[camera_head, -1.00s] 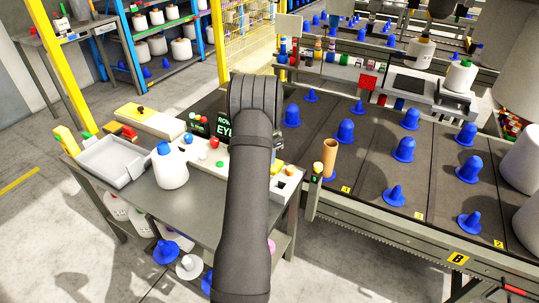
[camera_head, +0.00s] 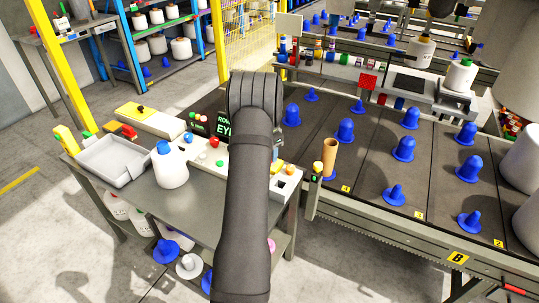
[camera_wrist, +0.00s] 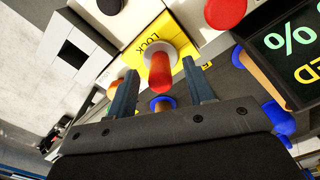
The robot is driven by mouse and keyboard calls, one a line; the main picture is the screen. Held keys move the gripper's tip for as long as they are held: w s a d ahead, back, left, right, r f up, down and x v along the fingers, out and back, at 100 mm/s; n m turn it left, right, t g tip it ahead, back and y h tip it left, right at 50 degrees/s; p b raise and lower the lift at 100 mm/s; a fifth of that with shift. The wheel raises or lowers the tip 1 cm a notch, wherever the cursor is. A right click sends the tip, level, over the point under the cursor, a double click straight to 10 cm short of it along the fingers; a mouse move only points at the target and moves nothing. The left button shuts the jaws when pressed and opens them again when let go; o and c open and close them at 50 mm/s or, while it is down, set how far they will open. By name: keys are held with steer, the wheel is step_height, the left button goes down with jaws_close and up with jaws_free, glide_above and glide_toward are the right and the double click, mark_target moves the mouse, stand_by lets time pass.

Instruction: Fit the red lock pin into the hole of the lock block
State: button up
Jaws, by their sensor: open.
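The red lock pin (camera_wrist: 160,76) shows in the wrist view, with a pale round collar at its far end against a yellow plate (camera_wrist: 146,48) marked LOCK. My gripper (camera_wrist: 160,80) is open, its two dark fingers apart on either side of the pin; I see gaps on both sides. A white block (camera_wrist: 97,62) with a square dark opening, seemingly the lock block, lies to the left in the wrist view. It also shows at the table's right end in the head view (camera_head: 289,183). My arm hides most of the gripper and the pin there.
A red button (camera_wrist: 226,10) and a dark display (camera_wrist: 290,45) are close to the right of the pin. On the grey table (camera_head: 205,205) stand a white bobbin (camera_head: 171,171) and a grey tray (camera_head: 112,160). A conveyor with blue cones lies to the right.

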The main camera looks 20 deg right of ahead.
step_height(320, 180, up, 16)
stand_by(0.3)
steer(key=shift+f, duration=0.15)
step_height(320, 180, down, 17)
steer(key=shift+f, duration=0.15)
stand_by(0.6)
step_height(320, 180, up, 17)
step_height(320, 180, down, 16)
steer(key=shift+f, duration=0.25)
steer(key=r, duration=0.2)
steer(key=a+r, duration=0.1)
steer(key=r, duration=0.1)
steer(key=shift+r, duration=0.25)
steer(key=s+a+n, duration=0.1)
steer(key=a+n, duration=0.4)
steer(key=a, duration=0.3)
steer(key=shift+s+a+f, duration=0.15)
steer(key=shift+s+a, duration=0.05)
steer(key=shift+s, duration=0.15)
